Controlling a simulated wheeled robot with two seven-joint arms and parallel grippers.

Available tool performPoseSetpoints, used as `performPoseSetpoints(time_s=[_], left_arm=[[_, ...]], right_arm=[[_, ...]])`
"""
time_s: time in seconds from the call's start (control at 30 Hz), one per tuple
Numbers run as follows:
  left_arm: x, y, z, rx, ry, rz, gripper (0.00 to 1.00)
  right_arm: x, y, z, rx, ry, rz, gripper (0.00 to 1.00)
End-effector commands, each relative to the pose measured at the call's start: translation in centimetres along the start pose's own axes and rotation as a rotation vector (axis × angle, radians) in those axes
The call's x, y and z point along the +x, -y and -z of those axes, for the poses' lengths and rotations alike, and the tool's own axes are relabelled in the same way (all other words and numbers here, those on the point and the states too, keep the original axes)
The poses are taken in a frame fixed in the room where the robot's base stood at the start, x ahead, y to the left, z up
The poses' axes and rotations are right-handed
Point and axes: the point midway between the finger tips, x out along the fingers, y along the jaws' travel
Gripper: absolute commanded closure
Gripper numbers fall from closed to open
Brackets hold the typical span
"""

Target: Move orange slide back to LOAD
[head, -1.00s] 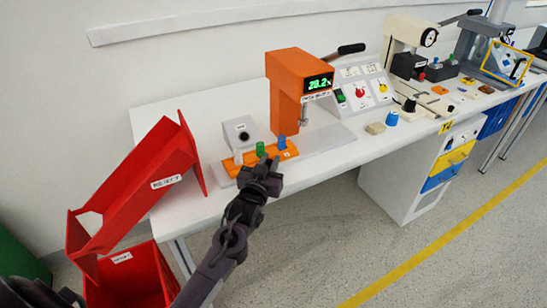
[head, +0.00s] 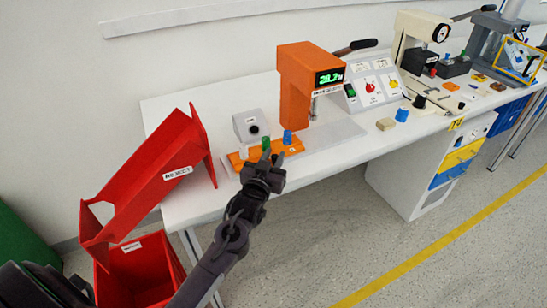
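The orange slide (head: 236,161) is a flat orange plate at the front left of the white bench, below the orange press. A green peg (head: 266,143) and a blue peg (head: 288,137) stand up from it. My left gripper (head: 266,160) is dark and sits at the slide's front edge, just in front of the green peg. It hides part of the slide. I cannot tell whether its fingers touch the slide or are open or shut. I see no LOAD label that I can read. My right gripper is not in view.
The orange press (head: 297,85) and a grey box (head: 249,125) stand behind the slide. A red REJECT chute (head: 150,175) lies left, over a red bin (head: 140,270). A sloped control panel (head: 372,85) and a blue cap (head: 402,114) are right.

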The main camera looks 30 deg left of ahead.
Motion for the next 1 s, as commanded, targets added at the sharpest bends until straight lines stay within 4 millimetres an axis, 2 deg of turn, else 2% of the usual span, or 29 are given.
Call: performPoseSetpoints(time_s=[0.5, 0.7, 1.0], left_arm=[[-7.1, 0.1, -0.2, 0.0, 0.003, 0.0, 0.74], [-7.8, 0.1, -0.1, 0.0, 0.001, 0.001, 0.74], [-7.8, 0.1, -0.1, 0.0, 0.001, 0.001, 0.74]], right_arm=[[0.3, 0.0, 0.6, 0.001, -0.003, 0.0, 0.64], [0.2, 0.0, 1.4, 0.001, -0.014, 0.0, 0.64], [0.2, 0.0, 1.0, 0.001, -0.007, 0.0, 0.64]])
